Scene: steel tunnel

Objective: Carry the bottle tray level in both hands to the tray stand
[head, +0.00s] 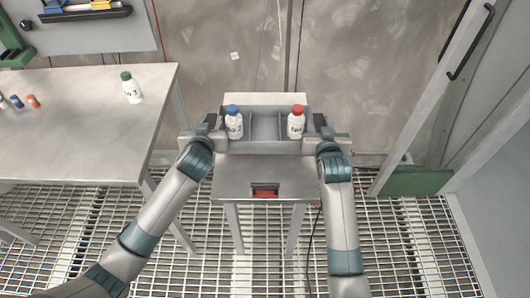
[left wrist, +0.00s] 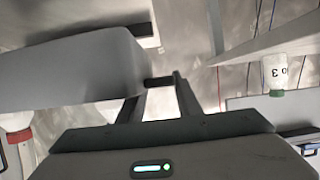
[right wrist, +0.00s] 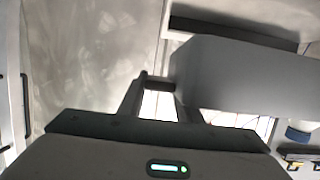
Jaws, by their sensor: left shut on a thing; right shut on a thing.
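The grey bottle tray (head: 265,146) is held in both hands in front of me, and it looks about level in the head view. A blue-capped white bottle (head: 234,122) stands upright in its left part, and a red-capped white bottle (head: 296,122) stands upright in its right part. My left gripper (head: 211,126) is shut on the tray's left end; my right gripper (head: 321,126) is shut on its right end. The tray wall also shows in the left wrist view (left wrist: 70,70) and the right wrist view (right wrist: 235,75). A small metal stand (head: 265,185) shows below the tray, with a red item on its front. Contact between them cannot be told.
A steel table (head: 80,125) on the left bears a green-capped bottle (head: 131,88) and several small bottles. A pale flat surface (head: 265,99) shows just behind the tray. A metal door frame (head: 440,95) stands at right. The floor is metal grating (head: 410,240).

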